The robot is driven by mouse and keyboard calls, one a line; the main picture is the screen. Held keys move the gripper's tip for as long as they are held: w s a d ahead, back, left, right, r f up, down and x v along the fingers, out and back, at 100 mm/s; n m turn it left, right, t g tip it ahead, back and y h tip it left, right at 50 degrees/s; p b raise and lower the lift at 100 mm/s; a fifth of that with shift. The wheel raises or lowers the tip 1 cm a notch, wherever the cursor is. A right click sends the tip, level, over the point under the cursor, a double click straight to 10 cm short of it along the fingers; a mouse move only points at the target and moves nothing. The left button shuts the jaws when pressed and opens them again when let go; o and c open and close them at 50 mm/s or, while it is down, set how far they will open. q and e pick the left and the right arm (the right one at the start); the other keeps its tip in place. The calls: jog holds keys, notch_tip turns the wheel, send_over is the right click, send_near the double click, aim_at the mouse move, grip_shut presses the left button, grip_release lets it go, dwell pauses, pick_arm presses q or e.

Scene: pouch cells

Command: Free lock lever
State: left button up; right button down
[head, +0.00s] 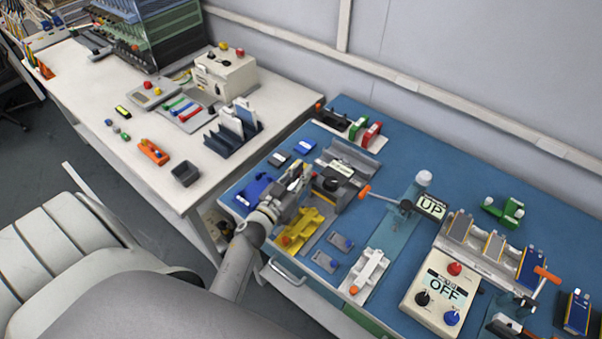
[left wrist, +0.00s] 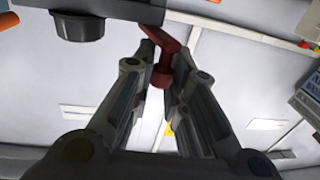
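My left gripper (head: 303,172) is at the left of a grey device with a black knob (head: 331,185) on the blue bench. In the left wrist view, a red lever (left wrist: 162,76) with a rounded end lies between the tips of my left gripper (left wrist: 164,65). The fingers are close on both sides of the lever; I cannot tell whether they press on it. A dark body with a round black knob (left wrist: 77,27) is above left in that view. The red lever is hidden or too small to make out in the head view. My right gripper is not in view.
On the blue bench, a yellow fixture (head: 298,230) lies below my gripper. An orange-handled lever (head: 365,192) and an "UP" sign (head: 431,206) stand to the right. A control box marked "OFF" (head: 436,290) is further right. A white table (head: 95,92) is at the left.

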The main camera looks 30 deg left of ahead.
pick_arm(q)
grip_shut()
jog(key=m+h, duration=0.1)
jog(key=h, duration=0.1)
jog(key=shift+w+a+m+h, duration=0.15)
jog(key=shift+a+m+h, duration=0.15)
jog(key=shift+a+m, duration=0.1)
jog(key=shift+w+a+m+g+h+b, duration=0.3)
jog(key=shift+w+m+g+h+b, duration=0.4)
jog(key=shift+m+g+h+b, duration=2.2)
jog(key=shift+w+a+m+g+h+b, duration=0.3)
jog(key=shift+w+m+g+h+b, duration=0.6)
jog(key=shift+h+b, duration=2.2)
jog(key=shift+w+a+m+g+h+b, duration=0.4)
jog(key=shift+m+g+h+b, duration=1.45)
jog(key=shift+b, duration=2.7)
jog(key=shift+d+m+g+y, duration=0.1)
jog(key=shift+m+g+y, duration=0.15)
jog(key=shift+m+y, duration=0.25)
